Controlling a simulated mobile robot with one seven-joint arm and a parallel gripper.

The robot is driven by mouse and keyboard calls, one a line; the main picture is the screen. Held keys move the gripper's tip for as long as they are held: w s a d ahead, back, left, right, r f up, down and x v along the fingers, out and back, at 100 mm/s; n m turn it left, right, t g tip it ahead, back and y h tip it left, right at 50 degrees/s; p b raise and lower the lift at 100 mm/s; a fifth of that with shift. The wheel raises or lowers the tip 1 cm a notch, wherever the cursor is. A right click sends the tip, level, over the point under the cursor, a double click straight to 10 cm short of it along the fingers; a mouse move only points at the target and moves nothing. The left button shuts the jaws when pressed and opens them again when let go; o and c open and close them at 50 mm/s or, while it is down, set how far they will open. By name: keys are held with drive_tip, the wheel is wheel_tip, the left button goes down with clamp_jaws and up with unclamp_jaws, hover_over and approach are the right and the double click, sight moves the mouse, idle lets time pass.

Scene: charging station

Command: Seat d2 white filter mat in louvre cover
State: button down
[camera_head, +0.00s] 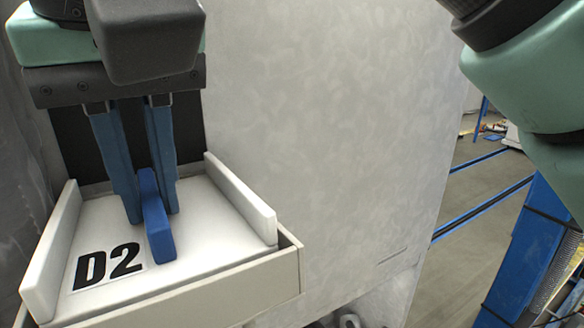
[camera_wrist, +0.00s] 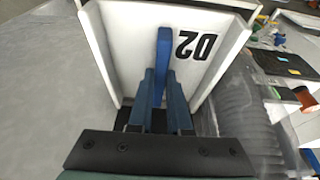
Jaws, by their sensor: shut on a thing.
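The white filter mat (camera_head: 110,235) has a raised wall on its left and right sides, a black D2 label and a blue upright grip bar (camera_head: 157,235). My gripper (camera_head: 152,210) comes down from above with two blue fingers, shut on the grip bar. In the wrist view my gripper (camera_wrist: 161,98) straddles the near end of the bar, and the white mat (camera_wrist: 130,45) spreads around it. A cream louvre cover (camera_head: 215,290) shows its rim along the mat's front and right edges. The mat lies within or on that rim; I cannot tell whether it is fully down.
A large pale grey panel (camera_head: 330,120) rises to the right. Blue posts (camera_head: 525,245) and floor stand farther right. In the wrist view a grey ribbed hose (camera_wrist: 245,105) and bench items (camera_wrist: 285,65) lie at right.

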drive_tip(key=shift+s+f+b, duration=0.1)
drive_tip(key=shift+f+b, duration=0.35)
drive_tip(key=shift+f, duration=0.3)
drive_tip(key=c, duration=0.8)
unclamp_jaws()
drive_tip(key=shift+r, duration=0.15)
drive_tip(key=p+v, duration=0.2)
drive_tip(key=v, duration=0.5)
drive_tip(key=shift+s+r, duration=0.1)
